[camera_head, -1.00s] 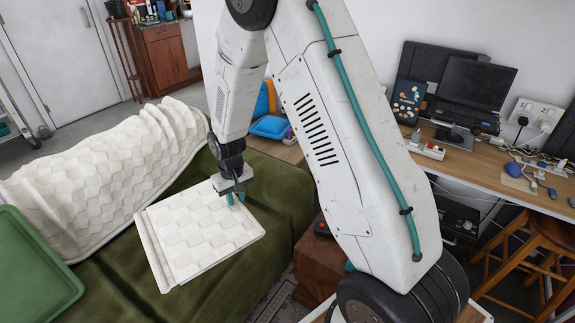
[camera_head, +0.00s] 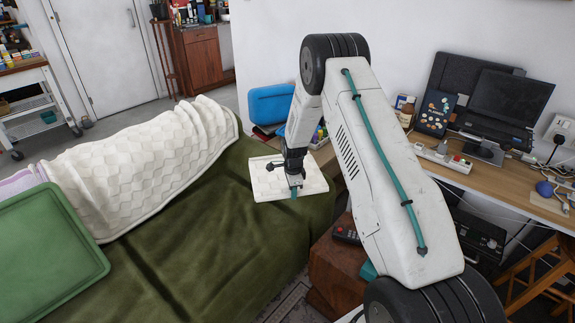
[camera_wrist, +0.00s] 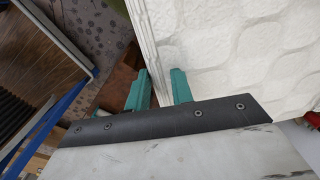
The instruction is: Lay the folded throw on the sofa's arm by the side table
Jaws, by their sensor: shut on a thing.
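The folded throw (camera_head: 312,177) is a flat white checkered slab. My gripper (camera_head: 294,191) is shut on its near edge in the head view. In the wrist view the teal fingers (camera_wrist: 160,90) stand either side of the throw's edge (camera_wrist: 230,50). The throw is level over the far right end of the olive-green sofa (camera_head: 200,240); I cannot tell whether it touches the sofa. The sofa's arm is not clearly distinct under the throw. A brown wooden block-like table (camera_head: 335,278) stands right of the sofa, partly hidden by my arm.
A dark remote (camera_head: 345,235) lies on the brown table. A white textured cover (camera_head: 130,165) drapes the sofa's back. A green tray-like panel (camera_head: 45,240) is at left. A blue object (camera_head: 270,104) stands behind the throw.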

